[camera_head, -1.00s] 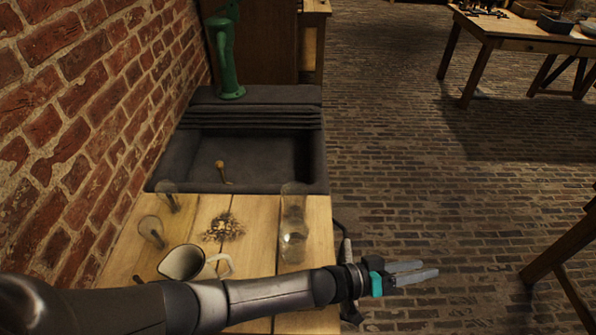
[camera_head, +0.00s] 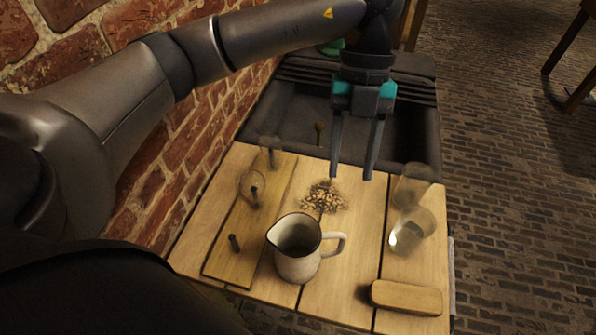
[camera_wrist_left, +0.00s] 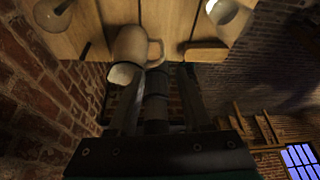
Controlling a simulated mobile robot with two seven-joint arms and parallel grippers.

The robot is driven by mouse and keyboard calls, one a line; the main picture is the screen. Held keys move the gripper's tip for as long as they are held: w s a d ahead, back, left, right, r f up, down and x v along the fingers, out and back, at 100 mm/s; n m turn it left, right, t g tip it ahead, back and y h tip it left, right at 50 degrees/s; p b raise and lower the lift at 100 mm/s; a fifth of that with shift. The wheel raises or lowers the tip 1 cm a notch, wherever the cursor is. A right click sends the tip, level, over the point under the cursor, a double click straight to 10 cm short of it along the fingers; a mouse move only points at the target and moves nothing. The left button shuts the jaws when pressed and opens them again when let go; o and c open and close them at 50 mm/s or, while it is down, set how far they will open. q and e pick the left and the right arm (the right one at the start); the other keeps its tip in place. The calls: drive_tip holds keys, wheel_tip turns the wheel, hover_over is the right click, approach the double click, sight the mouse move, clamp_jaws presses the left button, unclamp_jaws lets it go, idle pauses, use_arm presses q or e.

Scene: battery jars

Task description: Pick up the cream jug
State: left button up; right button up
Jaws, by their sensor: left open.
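The cream jug (camera_head: 297,262) stands upright on the wooden table (camera_head: 350,300), near its front middle. It is cream with a dark rim, and its handle points right. It also shows in the left wrist view (camera_wrist_left: 132,46), beyond the fingers. My left gripper (camera_head: 353,175) hangs fingers down over the far part of the table, behind the jug and a little to its right in the head view. Its two fingers are apart with nothing between them. It is clear of the jug. My right gripper is not in view.
Thin glass pieces (camera_head: 251,187) stand at the left. A pile of small bits (camera_head: 324,197) lies behind the jug. A dark sink (camera_head: 300,108) adjoins the back, a brick wall the left.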

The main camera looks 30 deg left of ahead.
sight(343, 238)
use_arm(q)
drive_tip(key=x, duration=1.4)
drive_tip(key=shift+s+d+f+b, duration=0.2)
drive_tip(key=shift+s+d+b, duration=0.05)
drive_tip(key=shift+d+b, duration=0.2)
clamp_jaws()
idle(0.7)
